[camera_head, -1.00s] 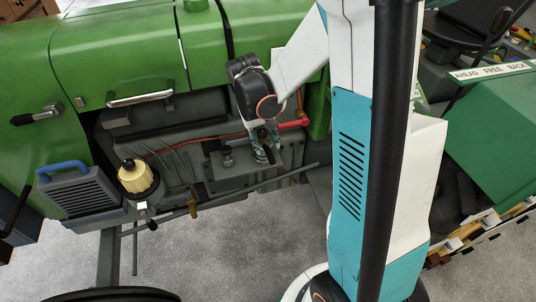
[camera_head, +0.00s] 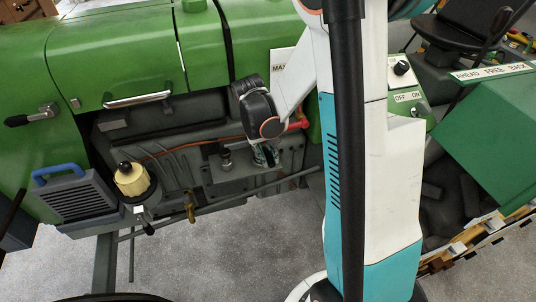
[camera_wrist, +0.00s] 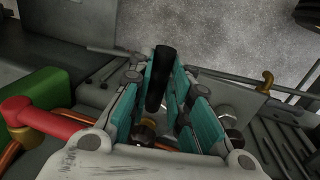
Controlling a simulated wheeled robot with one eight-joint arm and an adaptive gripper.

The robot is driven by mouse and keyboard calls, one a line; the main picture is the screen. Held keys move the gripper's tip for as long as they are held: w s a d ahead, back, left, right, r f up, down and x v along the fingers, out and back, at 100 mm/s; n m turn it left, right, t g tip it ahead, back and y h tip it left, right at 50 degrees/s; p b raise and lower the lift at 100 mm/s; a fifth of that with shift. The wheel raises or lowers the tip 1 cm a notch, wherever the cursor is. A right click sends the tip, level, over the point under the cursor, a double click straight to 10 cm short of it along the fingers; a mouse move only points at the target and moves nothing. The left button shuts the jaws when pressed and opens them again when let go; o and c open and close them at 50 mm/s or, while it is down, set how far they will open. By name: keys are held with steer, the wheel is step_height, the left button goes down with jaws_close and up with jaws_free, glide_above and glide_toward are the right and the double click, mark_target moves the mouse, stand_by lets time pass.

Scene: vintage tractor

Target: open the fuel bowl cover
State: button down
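My gripper (camera_head: 264,155) is low at the tractor's side, below the green hood and near its right end. In the wrist view my gripper (camera_wrist: 167,84) has teal finger pads standing on both sides of a black cylindrical handle (camera_wrist: 160,75). The handle is close to the pads, but I cannot tell whether they press on it. What the handle belongs to is mostly hidden by the fingers. A cream cap (camera_head: 132,179) sits on a dark round body further left. No part is clearly recognisable as the fuel bowl cover.
A red lever end (camera_head: 299,125) lies just right of my gripper and also shows in the wrist view (camera_wrist: 38,117). A long grey rod (camera_head: 240,194) runs below. A grey louvred box with a blue handle (camera_head: 75,195) stands left. Grey floor is open in front.

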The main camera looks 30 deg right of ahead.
mark_target(266, 153)
steer(key=shift+w+d+r+g+y+p, duration=0.1)
steer(key=shift+w+r+g+y+p, duration=0.25)
steer(key=shift+r+g, duration=0.45)
steer(key=shift+w+d+r+g+y+p, duration=0.2)
steer(key=shift+w+r+g, duration=0.25)
steer(key=shift+r+g, duration=0.3)
steer(key=shift+a, duration=0.1)
steer(key=c, duration=1.5)
jaws_free()
steer(key=shift+r, duration=0.1)
steer(key=v, duration=1.2)
steer(key=shift+a, duration=0.15)
